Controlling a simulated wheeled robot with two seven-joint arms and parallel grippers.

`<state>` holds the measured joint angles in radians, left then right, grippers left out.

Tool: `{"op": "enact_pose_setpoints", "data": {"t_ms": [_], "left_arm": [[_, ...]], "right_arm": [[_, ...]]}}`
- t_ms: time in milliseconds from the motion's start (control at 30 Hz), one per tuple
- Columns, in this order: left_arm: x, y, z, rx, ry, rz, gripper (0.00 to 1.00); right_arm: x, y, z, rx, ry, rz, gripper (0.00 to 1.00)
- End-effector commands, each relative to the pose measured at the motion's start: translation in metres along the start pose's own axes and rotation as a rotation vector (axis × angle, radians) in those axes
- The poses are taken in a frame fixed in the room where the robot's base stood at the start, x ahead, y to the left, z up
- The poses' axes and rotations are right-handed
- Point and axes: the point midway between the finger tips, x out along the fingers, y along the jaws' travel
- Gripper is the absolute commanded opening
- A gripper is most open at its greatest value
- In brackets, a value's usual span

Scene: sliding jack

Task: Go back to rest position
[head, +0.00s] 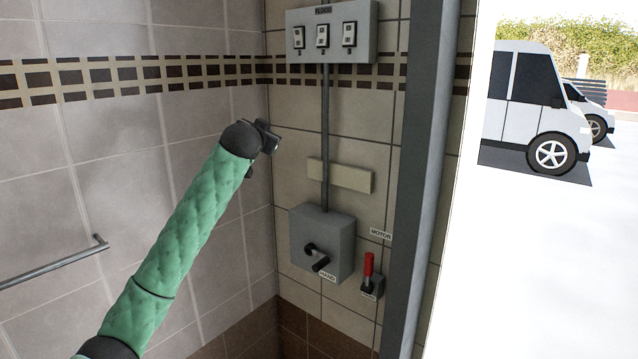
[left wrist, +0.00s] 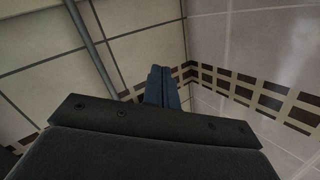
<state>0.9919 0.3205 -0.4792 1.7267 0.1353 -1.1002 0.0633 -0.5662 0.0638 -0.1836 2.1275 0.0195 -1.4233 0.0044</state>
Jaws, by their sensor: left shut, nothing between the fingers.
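My left arm comes in from the lower left of the head view in a green sleeve. Its gripper (head: 266,137) is raised in front of the tiled corner, left of the conduit and apart from the wall boxes. In the left wrist view the two fingers of the gripper (left wrist: 162,88) lie together, shut with nothing between them. My right gripper is in neither view.
A grey box with a black crank (head: 322,230) and a red-handled lever (head: 369,268) are on the tiled wall. A switch box (head: 330,32) is above. A metal rail (head: 55,264) is at left. A grey post (head: 418,180) edges the opening, with a white van (head: 535,105) outside.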

Motion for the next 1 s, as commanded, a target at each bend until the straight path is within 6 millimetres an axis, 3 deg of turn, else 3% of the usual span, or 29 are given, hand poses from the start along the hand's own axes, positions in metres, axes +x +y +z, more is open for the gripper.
{"op": "enact_pose_setpoints", "data": {"t_ms": [33, 400, 1000], "left_arm": [[-0.005, 0.012, 0.022, -0.002, -0.037, 0.009, 0.0], [-0.052, 0.082, 0.167, -0.038, -0.276, 0.068, 0.0], [-0.159, 0.184, 0.377, -0.162, -0.569, 0.165, 0.0]], "right_arm": [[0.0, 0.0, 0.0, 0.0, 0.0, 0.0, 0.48], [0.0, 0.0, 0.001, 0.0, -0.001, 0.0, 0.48], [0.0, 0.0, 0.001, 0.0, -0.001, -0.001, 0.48]]}}
